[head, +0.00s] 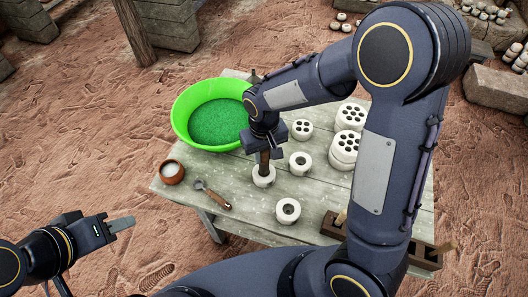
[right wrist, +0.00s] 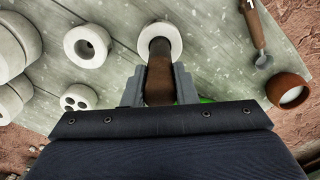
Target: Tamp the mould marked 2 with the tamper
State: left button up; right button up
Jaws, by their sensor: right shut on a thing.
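My right gripper (head: 264,143) is shut on the brown handle of the tamper (head: 264,162), which it holds about upright. The tamper's dark lower end is at the hole of a white round mould (head: 263,177); in the right wrist view the tamper (right wrist: 160,78) covers most of the opening of this mould (right wrist: 160,32). I cannot tell how deep it sits. Two similar one-hole moulds stand apart, one to the right (head: 300,163) and one nearer the front (head: 288,211). No number is readable on any mould. My left gripper (head: 122,224) is off the table at left, holding nothing visible.
On the wooden table (head: 240,216) stand a green basin (head: 180,118) with green contents, a small brown bowl (head: 172,180) and a trowel (head: 212,194). White pieces with several holes (head: 351,115) stand at the back right. A wooden box (head: 425,256) is at the front right, partly behind my arm.

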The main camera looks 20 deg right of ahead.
jog(key=shift+f+b, duration=0.7)
jog(key=shift+f, duration=0.25)
dwell(0.6)
jog(key=shift+r, duration=0.1)
jog(key=shift+r+p, duration=3.45)
jog(key=shift+r, duration=0.8)
